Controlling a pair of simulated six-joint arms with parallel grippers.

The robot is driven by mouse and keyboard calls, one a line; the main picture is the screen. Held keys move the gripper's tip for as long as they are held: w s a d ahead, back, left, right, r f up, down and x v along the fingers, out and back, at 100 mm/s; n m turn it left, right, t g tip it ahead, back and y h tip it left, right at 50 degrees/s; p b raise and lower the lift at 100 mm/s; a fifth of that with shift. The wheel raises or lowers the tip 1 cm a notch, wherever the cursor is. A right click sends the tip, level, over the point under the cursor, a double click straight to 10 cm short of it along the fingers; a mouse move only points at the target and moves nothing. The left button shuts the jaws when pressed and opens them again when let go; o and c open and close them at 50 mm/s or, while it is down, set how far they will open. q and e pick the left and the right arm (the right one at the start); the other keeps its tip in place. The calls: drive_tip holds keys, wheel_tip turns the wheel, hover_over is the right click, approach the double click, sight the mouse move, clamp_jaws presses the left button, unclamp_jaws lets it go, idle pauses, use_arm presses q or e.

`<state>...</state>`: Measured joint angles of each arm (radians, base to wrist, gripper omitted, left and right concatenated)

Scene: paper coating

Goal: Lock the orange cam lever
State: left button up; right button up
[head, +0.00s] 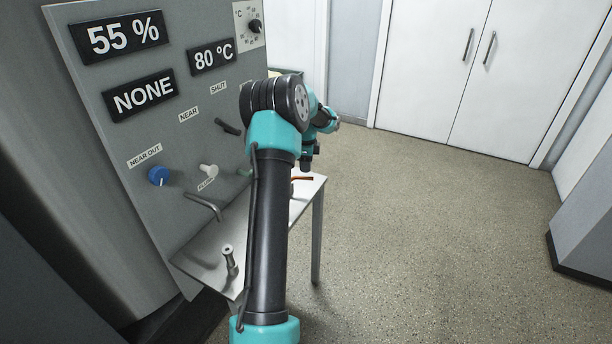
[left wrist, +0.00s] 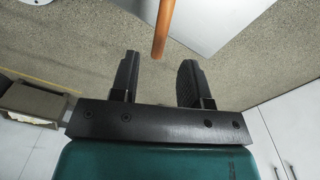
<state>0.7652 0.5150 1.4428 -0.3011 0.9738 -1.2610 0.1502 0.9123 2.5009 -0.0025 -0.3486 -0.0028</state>
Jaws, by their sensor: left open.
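The orange cam lever (head: 302,178) shows as a short orange bar over the small table, just below and beside my left arm's wrist in the head view. In the left wrist view the orange lever (left wrist: 163,28) comes down from the top edge, its free end near the gap between my left gripper's fingertips. My left gripper (left wrist: 158,68) is open, with one dark finger on each side of the gap. The lever's tip looks close to the fingertips; I cannot tell whether it is between them. In the head view my left arm hides the lever's base. My right gripper is not in view.
A grey panel (head: 130,130) with signs and knobs stands at the left. A metal table (head: 205,255) with an upright metal post (head: 229,260) sits below it. Open floor (head: 430,230) lies to the right, with white cabinet doors (head: 480,60) behind.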

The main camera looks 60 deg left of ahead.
use_arm(q)
drive_tip(key=shift+f, duration=2.65)
drive_tip(key=shift+c, duration=0.3)
clamp_jaws()
